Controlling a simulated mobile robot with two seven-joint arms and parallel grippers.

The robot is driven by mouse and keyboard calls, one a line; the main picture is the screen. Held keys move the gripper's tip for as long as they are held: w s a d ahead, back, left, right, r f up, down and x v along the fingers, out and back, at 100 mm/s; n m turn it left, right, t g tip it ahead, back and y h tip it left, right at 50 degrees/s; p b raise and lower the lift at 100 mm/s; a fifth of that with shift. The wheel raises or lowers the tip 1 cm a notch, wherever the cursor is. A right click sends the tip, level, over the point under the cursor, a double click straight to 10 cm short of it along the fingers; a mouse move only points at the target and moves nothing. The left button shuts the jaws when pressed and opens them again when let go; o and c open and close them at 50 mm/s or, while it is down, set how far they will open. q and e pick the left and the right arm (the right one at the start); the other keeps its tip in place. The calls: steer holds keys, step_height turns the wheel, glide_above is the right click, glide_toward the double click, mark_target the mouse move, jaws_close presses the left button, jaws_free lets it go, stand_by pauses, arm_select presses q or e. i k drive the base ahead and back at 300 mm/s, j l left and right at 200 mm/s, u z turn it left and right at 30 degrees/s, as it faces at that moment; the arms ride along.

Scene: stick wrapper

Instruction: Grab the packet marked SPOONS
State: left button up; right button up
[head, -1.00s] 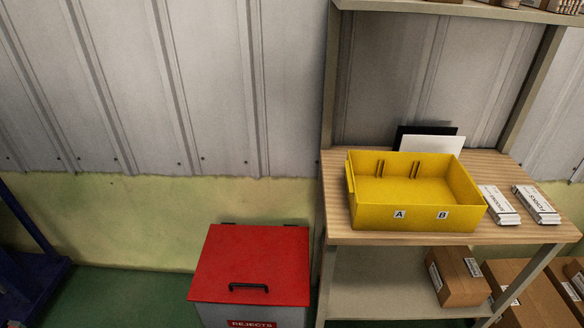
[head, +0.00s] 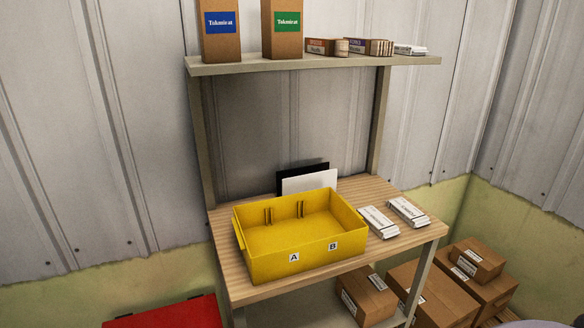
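Two white packets lie side by side on the wooden tabletop, right of the yellow bin: a left packet (head: 378,222) and a right packet (head: 408,211). Both carry dark print that is too small to read surely now, so I cannot tell which one is marked SPOONS. They lie flat, close together with a narrow gap. Another white packet (head: 410,50) lies on the upper shelf, its marking unreadable. Neither of my grippers is in view.
The yellow bin (head: 262,268), marked A and B, fills the middle of the wooden table (head: 238,288). The upper shelf (head: 300,66) holds cartons. Cardboard boxes (head: 365,297) stand below and right. A red lid (head: 175,316) is at lower left.

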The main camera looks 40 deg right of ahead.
mark_target(380, 224)
steer(key=i+z, duration=0.1)
steer(key=z, duration=0.4)
steer(key=i+z, duration=0.1)
steer(key=z, duration=0.4)
steer(key=i+z, duration=0.1)
steer(key=z, duration=0.85)
steer(key=l, duration=0.85)
steer(key=z, duration=0.05)
